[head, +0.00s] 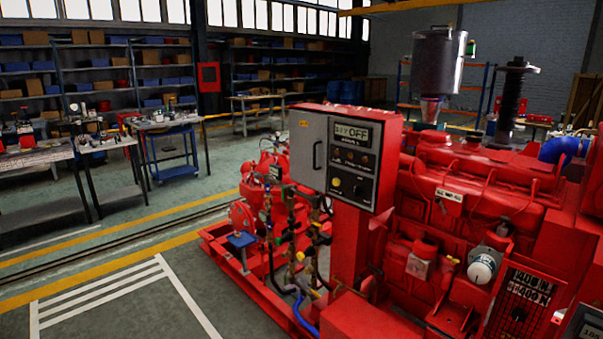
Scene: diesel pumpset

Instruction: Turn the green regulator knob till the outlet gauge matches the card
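The red diesel pumpset (450,200) fills the right half of the head view. I cannot pick out a green regulator knob for certain; small green parts show among the pipework (292,225) left of the control box, too small to tell apart. A round white-faced fitting (482,267), possibly a gauge, sits low on the engine's side; I cannot read it. A plate with black and white lettering (530,287) is at lower right; I cannot tell whether it is the card. Neither of my grippers is in view.
A control box (312,150) with a display reading OFF and a yellowish knob (337,182) stands on a red post. A grey cylinder (438,75) rises above the engine. Workbenches (70,152) and shelving are at left. The striped floor (120,290) at lower left is clear.

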